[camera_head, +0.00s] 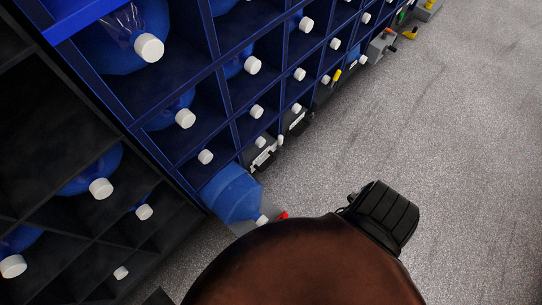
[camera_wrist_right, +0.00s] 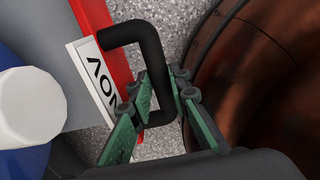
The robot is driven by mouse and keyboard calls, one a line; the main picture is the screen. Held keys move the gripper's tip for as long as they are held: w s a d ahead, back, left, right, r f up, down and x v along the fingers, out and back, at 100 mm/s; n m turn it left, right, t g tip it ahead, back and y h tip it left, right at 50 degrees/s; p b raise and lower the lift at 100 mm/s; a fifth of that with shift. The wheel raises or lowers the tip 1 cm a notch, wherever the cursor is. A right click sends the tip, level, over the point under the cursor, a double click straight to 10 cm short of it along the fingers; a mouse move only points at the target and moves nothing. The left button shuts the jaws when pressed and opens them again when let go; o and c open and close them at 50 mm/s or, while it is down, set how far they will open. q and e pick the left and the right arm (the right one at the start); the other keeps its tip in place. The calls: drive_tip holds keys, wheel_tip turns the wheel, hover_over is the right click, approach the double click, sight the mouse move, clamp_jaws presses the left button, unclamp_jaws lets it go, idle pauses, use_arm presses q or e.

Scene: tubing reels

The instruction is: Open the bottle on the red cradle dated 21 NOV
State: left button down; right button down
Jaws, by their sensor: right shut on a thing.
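In the right wrist view a red cradle front (camera_wrist_right: 91,18) carries a white label (camera_wrist_right: 88,75). The letters NOV show on it, turned; I cannot read a day number. A black bent handle (camera_wrist_right: 150,48) stands out in front of the label. My right gripper (camera_wrist_right: 161,80) is shut on this handle, with its green fingers on either side. A blue bottle (camera_wrist_right: 25,160) with a white cap (camera_wrist_right: 30,105) lies to the left, cap on. In the head view a bottle (camera_head: 233,194) lies low by a small red part (camera_head: 283,215). My left gripper is not in view.
A large brown rounded body (camera_head: 300,268) fills the lower head view and stands close right of my gripper in the wrist view (camera_wrist_right: 265,70). A blue rack (camera_head: 133,122) holds several capped bottles; a dark rack (camera_head: 50,120) stands left. Grey floor (camera_head: 440,130) is open at right.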

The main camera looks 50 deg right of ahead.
drive_tip(key=c, duration=1.8)
unclamp_jaws()
drive_tip(key=shift+r, duration=0.15)
wheel_tip(320, 180, up, 12)
drive_tip(key=shift+f, duration=0.2)
